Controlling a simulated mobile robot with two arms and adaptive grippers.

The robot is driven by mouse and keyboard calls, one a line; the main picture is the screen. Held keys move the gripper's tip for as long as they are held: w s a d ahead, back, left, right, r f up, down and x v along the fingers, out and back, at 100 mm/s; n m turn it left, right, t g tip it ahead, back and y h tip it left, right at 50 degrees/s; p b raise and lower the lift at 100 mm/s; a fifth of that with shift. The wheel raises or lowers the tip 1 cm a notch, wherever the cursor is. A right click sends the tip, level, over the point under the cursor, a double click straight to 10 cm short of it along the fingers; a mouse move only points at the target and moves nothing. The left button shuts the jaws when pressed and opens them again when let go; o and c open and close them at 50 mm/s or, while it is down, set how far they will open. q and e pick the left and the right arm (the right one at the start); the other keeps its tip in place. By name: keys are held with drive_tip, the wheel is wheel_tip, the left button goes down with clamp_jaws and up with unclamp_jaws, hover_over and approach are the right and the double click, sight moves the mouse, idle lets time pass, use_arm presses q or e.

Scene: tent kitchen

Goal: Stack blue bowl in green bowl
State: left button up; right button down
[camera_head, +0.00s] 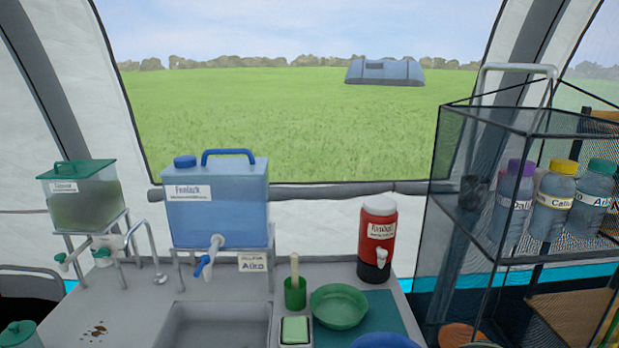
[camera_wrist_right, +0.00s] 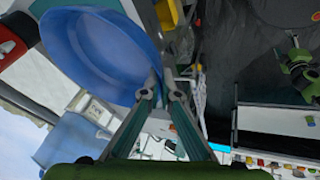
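The green bowl (camera_head: 338,305) sits upright on a dark green mat on the counter in the head view. The blue bowl (camera_head: 386,341) shows only as its upper rim at the bottom edge of that view, in front of the green bowl. In the right wrist view the blue bowl (camera_wrist_right: 95,50) is large and tilted. My right gripper (camera_wrist_right: 164,84) has its fingertips close together at the bowl's rim and appears shut on it. The right gripper is out of the head view. My left gripper shows in neither view.
A green cup (camera_head: 295,294) with a handle sticking out and a soap dish (camera_head: 295,331) stand left of the green bowl. A red jug (camera_head: 377,240) stands behind it. The sink (camera_head: 215,326) is at left, a mesh rack (camera_head: 480,200) at right.

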drive_tip(key=m, duration=0.1)
drive_tip(key=m+h, duration=0.1)
drive_tip(key=r+m, duration=0.1)
drive_tip(key=shift+w+d+m+t+h, duration=0.15)
drive_tip(key=shift+d+m+t+h, duration=0.15)
drive_tip(key=shift+m, duration=0.1)
drive_tip(key=m, duration=0.1)
drive_tip(key=d+m+h, duration=0.1)
drive_tip(key=shift+w+r+m, duration=0.2)
drive_tip(key=shift+r+m, duration=0.1)
drive_tip(key=shift+r, duration=0.1)
drive_tip(key=d+r+m+h, duration=0.1)
drive_tip(key=m, duration=0.1)
drive_tip(key=w+d+m+h, duration=0.1)
drive_tip(key=d+m, duration=0.1)
drive_tip(key=d+r+m+h, duration=0.1)
drive_tip(key=m, duration=0.1)
drive_tip(key=shift+w+d+r+m+g, duration=0.15)
drive_tip(key=shift+w+r+m+g, duration=0.1)
drive_tip(key=shift+r+m+g, duration=0.15)
drive_tip(key=shift+w+d+r+m+h, duration=0.1)
drive_tip(key=shift+d+r+m+h, duration=0.2)
drive_tip(key=shift+d+m+h, duration=0.4)
drive_tip(key=shift+a, duration=0.15)
